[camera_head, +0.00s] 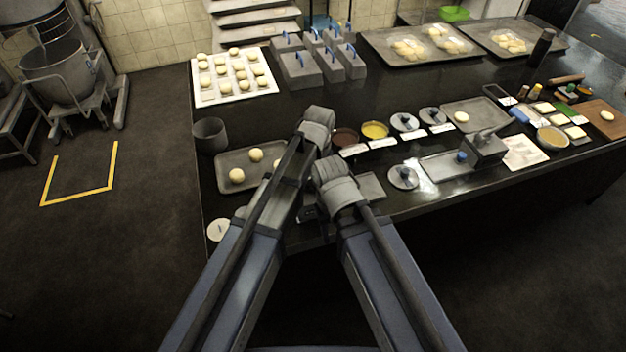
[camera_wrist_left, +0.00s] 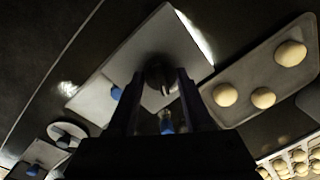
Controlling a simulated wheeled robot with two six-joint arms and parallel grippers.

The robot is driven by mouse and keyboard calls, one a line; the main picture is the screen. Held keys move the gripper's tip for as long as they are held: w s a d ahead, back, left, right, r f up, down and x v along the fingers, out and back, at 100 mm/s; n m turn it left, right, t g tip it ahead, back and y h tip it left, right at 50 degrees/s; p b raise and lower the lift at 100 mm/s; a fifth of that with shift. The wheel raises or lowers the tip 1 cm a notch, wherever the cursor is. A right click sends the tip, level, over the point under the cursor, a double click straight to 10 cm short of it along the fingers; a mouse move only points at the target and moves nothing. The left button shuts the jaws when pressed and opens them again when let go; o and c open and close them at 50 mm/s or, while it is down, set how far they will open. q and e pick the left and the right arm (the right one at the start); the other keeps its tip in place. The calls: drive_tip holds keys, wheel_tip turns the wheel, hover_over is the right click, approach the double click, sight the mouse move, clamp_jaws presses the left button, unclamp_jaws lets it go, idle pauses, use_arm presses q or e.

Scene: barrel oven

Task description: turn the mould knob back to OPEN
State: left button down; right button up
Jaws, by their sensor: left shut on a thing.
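My left gripper (camera_wrist_left: 160,76) shows its two dark fingers in the left wrist view. They are closed about a small dark rounded piece, which I take for the mould knob (camera_wrist_left: 159,78), over a grey plate (camera_wrist_left: 205,60). The knob's markings and angle are too dark to read. A small blue-tipped piece (camera_wrist_left: 166,122) shows lower between the fingers. In the head view my two forearms meet over the table's front edge and hide the left fingers and the knob. The right gripper is hidden there too.
A grey tray with several dough balls (camera_head: 236,176) lies left of my arms. Round discs with knobs (camera_head: 403,178), bowls (camera_head: 375,131) and a grey box with a blue knob (camera_head: 487,147) stand to the right. Grey blocks with blue handles (camera_head: 300,70) stand behind.

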use_arm(q)
drive_tip(key=shift+n, duration=2.3)
drive_tip(key=shift+c, duration=1.5)
unclamp_jaws()
drive_tip(key=shift+r, duration=0.15)
drive_tip(key=r+p, duration=0.7)
drive_tip(key=p, duration=0.1)
drive_tip(key=shift+d+r, duration=0.25)
